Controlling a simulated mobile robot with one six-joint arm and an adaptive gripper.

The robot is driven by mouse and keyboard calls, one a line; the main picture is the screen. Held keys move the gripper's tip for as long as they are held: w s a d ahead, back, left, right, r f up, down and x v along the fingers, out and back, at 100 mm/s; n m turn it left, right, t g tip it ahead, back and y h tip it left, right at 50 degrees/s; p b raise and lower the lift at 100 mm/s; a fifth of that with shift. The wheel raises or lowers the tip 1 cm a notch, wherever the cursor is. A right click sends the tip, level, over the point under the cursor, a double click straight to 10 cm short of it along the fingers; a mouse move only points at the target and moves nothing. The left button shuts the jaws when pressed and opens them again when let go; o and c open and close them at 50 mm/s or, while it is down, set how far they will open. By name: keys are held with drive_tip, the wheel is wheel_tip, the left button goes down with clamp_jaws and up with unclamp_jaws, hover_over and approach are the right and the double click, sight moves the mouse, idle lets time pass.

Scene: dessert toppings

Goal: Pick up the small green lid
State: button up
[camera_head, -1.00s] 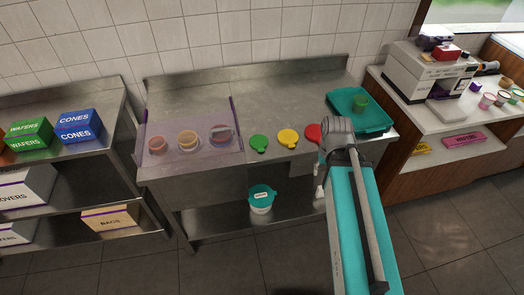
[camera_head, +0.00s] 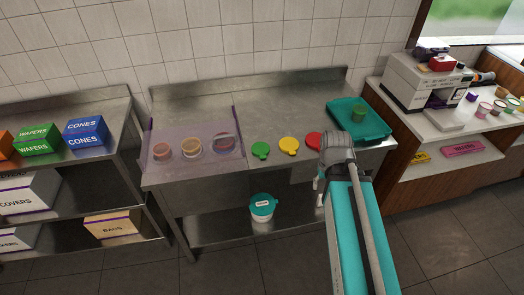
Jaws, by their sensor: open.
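The small green lid (camera_head: 260,149) lies flat on the steel counter (camera_head: 285,115), close to its front edge. It is round with a small tab. A yellow lid (camera_head: 289,144) lies just right of it, and a red lid (camera_head: 313,140) lies farther right, partly behind my arm. My arm reaches up from the bottom right, and its upper joint covers part of the counter's front right.
A clear guard (camera_head: 190,125) stands over several topping tubs left of the lids. A teal-lidded tub (camera_head: 262,207) stands on the lower shelf. The counter behind the lids is clear.

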drive_tip(key=shift+d, duration=0.25)
drive_tip(key=shift+o, duration=1.8)
drive_tip(key=shift+w, duration=0.2)
drive_tip(key=shift+o, duration=1.1)
drive_tip(key=shift+w+a, duration=0.15)
drive_tip(key=shift+w, duration=0.2)
drive_tip(key=shift+n, duration=0.6)
drive_tip(key=w+a, duration=0.2)
drive_tip(key=w, duration=0.2)
drive_tip(key=w+a, duration=0.3)
drive_tip(key=w, duration=0.1)
drive_tip(key=w+a, duration=0.2)
drive_tip(key=w, duration=0.2)
drive_tip(key=shift+w+a+r, duration=0.2)
drive_tip(key=shift+w+r, duration=0.05)
drive_tip(key=shift+r, duration=0.05)
drive_tip(key=shift+n, duration=0.9)
drive_tip(key=w+a, duration=0.8)
drive_tip(key=a, duration=0.1)
drive_tip(key=w+a+p, duration=0.1)
drive_tip(key=w+a, duration=0.2)
drive_tip(key=a, duration=0.2)
drive_tip(key=shift+w+r, duration=0.25)
drive_tip(key=shift+w, duration=0.15)
drive_tip(key=shift+f, duration=0.1)
